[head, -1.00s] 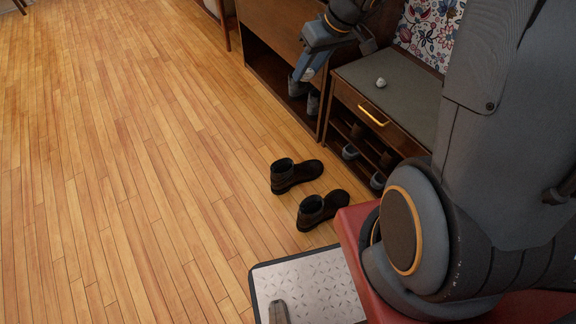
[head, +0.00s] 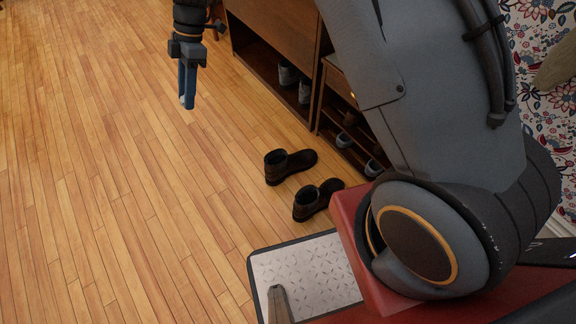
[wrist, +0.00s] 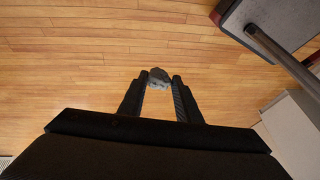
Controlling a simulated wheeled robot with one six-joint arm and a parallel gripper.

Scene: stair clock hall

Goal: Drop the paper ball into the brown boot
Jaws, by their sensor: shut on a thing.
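The paper ball (wrist: 158,77) is a small crumpled grey-white lump between the fingertips of my gripper (wrist: 159,82) in the wrist view. In the head view my gripper (head: 187,104) points down at the upper left, above bare floor, and only a pale edge of the ball (head: 182,100) shows at its tips. Two dark brown boots stand upright on the floor in the middle of the head view, a farther boot (head: 296,166) and a nearer boot (head: 318,201). Both are to the right of my gripper and apart from it. The boots are not seen in the wrist view.
A wooden cabinet (head: 265,35) and a low shelf unit with shoes (head: 347,139) stand behind the boots. My arm hides much of the right side. A metal plate on my base (head: 310,272) lies in front of the boots. The wooden floor (head: 110,200) to the left is clear.

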